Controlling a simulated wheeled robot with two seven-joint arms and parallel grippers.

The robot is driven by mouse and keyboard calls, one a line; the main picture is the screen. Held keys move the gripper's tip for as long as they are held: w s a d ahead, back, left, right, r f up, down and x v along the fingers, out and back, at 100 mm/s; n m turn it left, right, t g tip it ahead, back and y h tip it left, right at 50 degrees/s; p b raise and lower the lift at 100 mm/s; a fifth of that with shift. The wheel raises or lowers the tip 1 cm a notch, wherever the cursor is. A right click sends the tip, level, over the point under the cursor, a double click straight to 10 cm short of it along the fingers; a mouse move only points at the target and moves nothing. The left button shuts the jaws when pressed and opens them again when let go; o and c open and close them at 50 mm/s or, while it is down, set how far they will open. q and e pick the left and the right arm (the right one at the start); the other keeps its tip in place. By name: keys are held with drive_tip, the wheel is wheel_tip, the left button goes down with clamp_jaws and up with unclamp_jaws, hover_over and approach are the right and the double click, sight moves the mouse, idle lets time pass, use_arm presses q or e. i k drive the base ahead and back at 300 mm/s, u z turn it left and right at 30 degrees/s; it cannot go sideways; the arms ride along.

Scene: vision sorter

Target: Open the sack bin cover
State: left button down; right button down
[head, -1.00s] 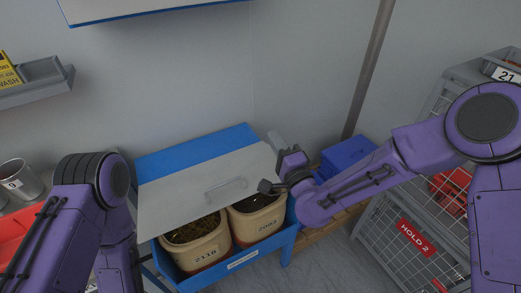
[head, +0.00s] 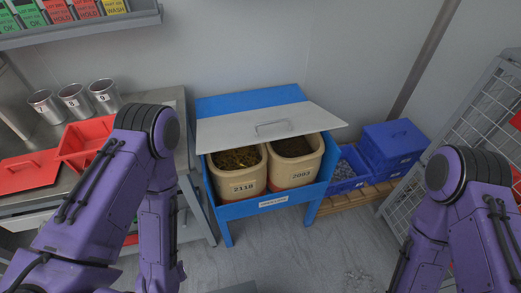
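The sack bin is a blue frame (head: 262,206) on legs, in the middle of the head view. Its pale grey cover (head: 235,130) stands tilted up from the blue back strip (head: 250,100), with a handle (head: 273,128) near its front edge. Two tan sacks show below it, marked 2118 (head: 240,184) and 2093 (head: 297,176). Their front parts and dark or golden contents are in view; the cover hides their rear. Nothing touches the cover. My arms hang at the left and right, apart from the bin, and both grippers are out of view.
A bench at left holds metal cups (head: 74,98) and red trays (head: 85,145). A shelf (head: 85,30) hangs above. Blue crates (head: 392,143) sit on a wooden pallet (head: 340,205) right of the bin. A wire cage (head: 480,110) stands at right.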

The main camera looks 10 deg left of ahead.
sight(229, 131)
drive_tip(key=z, duration=1.6)
drive_tip(key=i, duration=0.85)
drive_tip(key=u, duration=1.95)
